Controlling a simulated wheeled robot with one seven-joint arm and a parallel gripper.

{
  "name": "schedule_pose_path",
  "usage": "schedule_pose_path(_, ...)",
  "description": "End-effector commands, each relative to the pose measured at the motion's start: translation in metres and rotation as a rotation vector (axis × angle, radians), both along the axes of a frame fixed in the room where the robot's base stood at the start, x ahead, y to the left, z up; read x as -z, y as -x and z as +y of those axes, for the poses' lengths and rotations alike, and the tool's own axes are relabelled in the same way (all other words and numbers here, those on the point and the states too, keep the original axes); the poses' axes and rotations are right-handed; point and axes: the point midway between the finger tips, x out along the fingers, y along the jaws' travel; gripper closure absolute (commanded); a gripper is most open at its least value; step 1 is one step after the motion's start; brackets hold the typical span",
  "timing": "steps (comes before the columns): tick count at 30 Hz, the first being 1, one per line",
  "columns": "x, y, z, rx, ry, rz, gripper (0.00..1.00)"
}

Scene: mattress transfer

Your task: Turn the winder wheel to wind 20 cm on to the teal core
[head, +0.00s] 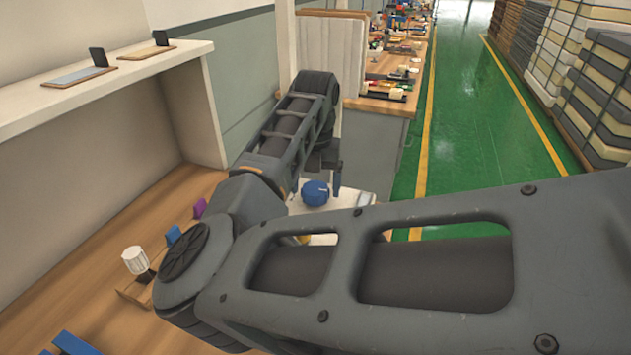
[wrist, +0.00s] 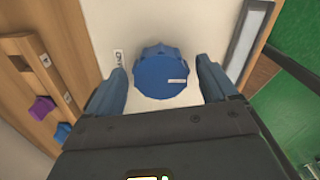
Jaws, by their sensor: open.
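The winder wheel is a blue scalloped knob (wrist: 163,75) on a pale panel, with a small white label on its face. It also shows in the head view (head: 315,193), just beyond my arm. My gripper (wrist: 161,88) is open, with one finger on each side of the wheel's near part. I cannot tell whether the fingers touch it. In the head view the gripper is partly hidden by my arm links. I cannot make out a teal core in either view.
A wooden bench (head: 60,262) on the left holds a white spool (head: 135,260) and blue and purple pieces (head: 200,208). A shelf (head: 165,62) stands above it. A cluttered workbench (head: 385,105) lies beyond. The green aisle (head: 490,110) on the right is clear.

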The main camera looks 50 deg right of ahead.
Motion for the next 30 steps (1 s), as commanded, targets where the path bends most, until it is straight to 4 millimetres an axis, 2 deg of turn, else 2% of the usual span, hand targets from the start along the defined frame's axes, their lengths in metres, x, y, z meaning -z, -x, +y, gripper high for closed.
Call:
schedule_pose_path(5,0.0000,-0.0001,0.0001,0.000,0.000,0.000,0.14)
schedule_pose_path(22,-0.0005,-0.0002,0.0000,0.000,0.001,-0.001,0.69)
schedule_pose_path(30,0.0001,-0.0008,0.0002,0.025,0.000,-0.002,0.70)
